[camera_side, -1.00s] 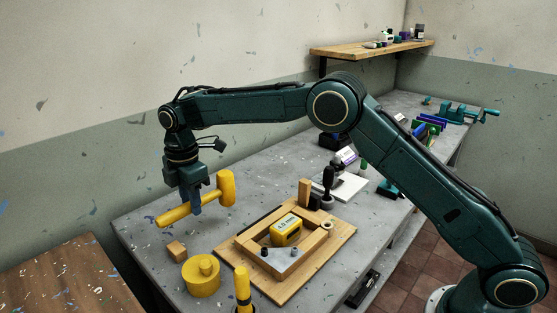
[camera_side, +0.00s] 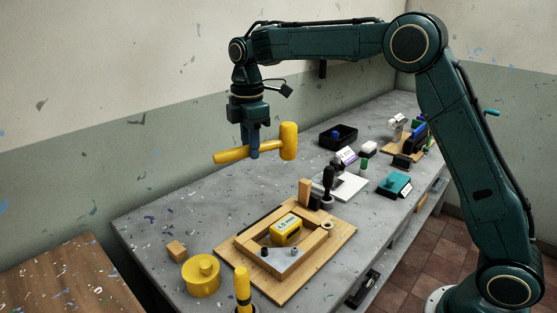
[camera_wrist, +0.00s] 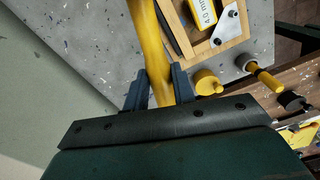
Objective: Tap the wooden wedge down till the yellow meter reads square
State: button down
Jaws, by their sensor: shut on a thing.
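My gripper (camera_side: 254,152) is shut on the handle of a yellow mallet (camera_side: 289,142) and holds it well above the bench, behind the wooden frame. In the wrist view, the jaws (camera_wrist: 160,90) clasp the handle (camera_wrist: 147,45); the mallet head is out of view. The wooden frame (camera_side: 246,252) lies on a board. The yellow meter (camera_side: 286,230) sits inside it; in the wrist view its display (camera_wrist: 206,12) appears to read 4.0 mm. An upright wooden piece, apparently the wedge (camera_side: 305,192), stands at the frame's back corner, apart from the mallet.
A black-handled clamp (camera_side: 329,182) stands beside the upright piece. A black tray (camera_side: 338,136) and other items lie farther back.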

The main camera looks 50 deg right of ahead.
aim_at(270, 149)
jog(key=shift+m, duration=0.5)
jog(key=s+d+r, duration=0.2)
jog(key=d, duration=0.1)
jog(key=shift+s+d+r, duration=0.25)
jog(key=shift+s+r, duration=0.1)
jog(key=shift+f, duration=2.05)
jog(key=shift+f, duration=0.1)
jog(key=shift+f, duration=0.1)
